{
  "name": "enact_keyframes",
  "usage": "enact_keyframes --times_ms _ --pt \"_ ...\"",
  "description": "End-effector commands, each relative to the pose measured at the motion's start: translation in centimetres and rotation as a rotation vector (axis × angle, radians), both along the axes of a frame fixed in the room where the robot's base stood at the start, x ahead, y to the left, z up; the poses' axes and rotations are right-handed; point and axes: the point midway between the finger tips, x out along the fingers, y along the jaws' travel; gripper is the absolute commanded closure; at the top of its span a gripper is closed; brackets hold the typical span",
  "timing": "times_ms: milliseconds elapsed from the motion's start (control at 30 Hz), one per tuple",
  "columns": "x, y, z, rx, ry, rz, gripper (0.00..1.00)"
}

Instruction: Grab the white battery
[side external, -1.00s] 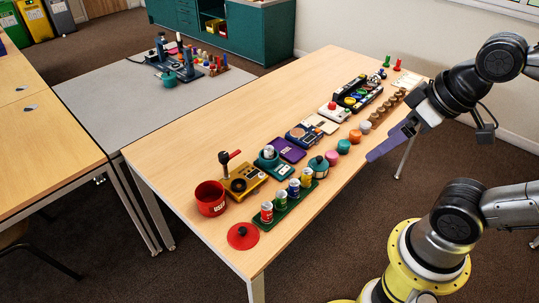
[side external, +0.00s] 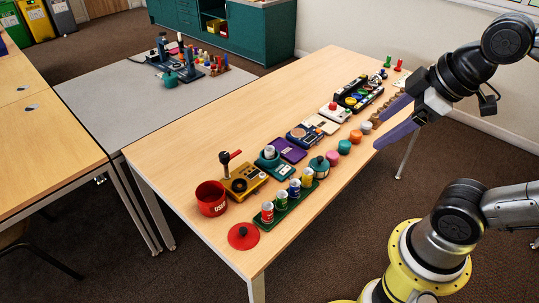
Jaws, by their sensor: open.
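Several small upright cylinders that look like batteries stand in a green tray (side external: 276,222) near the front of the table.
A red pot (side external: 211,199), its red lid (side external: 243,237), a yellow device (side external: 243,182) and a purple case (side external: 289,150) surround the tray's left side. The table's left half (side external: 200,140) is clear.

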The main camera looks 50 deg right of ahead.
Motion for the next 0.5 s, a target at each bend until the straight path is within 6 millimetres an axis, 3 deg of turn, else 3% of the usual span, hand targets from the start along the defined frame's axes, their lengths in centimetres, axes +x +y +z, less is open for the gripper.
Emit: enact_keyframes --times_ms 233,367,500 --pt "7.5 -0.4 5.5 -0.258 0.027 0.439 0.24" --pt "13.0 -1.0 6.6 -0.371 0.074 0.661 0.24" --pt "18.9 -1.9 6.1 -0.452 0.13 0.864 0.24"
